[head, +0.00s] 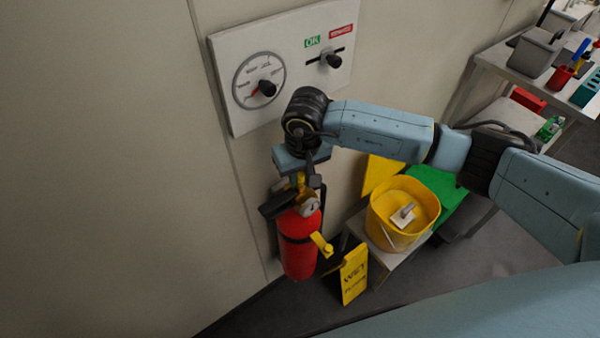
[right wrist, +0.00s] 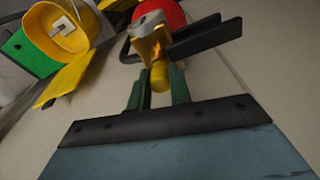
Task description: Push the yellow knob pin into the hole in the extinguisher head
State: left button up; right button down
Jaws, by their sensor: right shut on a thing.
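The red fire extinguisher (head: 300,258) stands against the wall, with a black strap around it. Its head carries a round gauge (head: 309,207) and a black lever (head: 277,205); the brass-coloured head (right wrist: 150,45) and the lever also show in the right wrist view. My right gripper (head: 300,177) points down over the head. Its two dark green fingers (right wrist: 158,82) are shut on the yellow knob pin (right wrist: 160,77), which is right up against the head. The hole is hidden, so I cannot tell how deep the pin sits. My left gripper is not in view.
A wall panel (head: 228,110) with a dial and a switch is just above my right wrist. Right of the extinguisher are a yellow wet-floor sign (head: 354,275) and a yellow bucket (head: 388,236) on a low stand. A yellow piece (head: 321,243) juts from the extinguisher's front.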

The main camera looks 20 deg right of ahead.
jog(key=shift+f, duration=0.2)
jog(key=c, duration=1.2)
grip_release()
jog(key=shift+r, duration=0.1)
jog(key=r, duration=0.4)
jog(key=s+r, duration=0.1)
jog(key=r, duration=0.8)
jog(key=shift+s+d+r+b, duration=0.1)
jog(key=shift+s+d+b, duration=0.05)
jog(key=shift+s+b, duration=0.2)
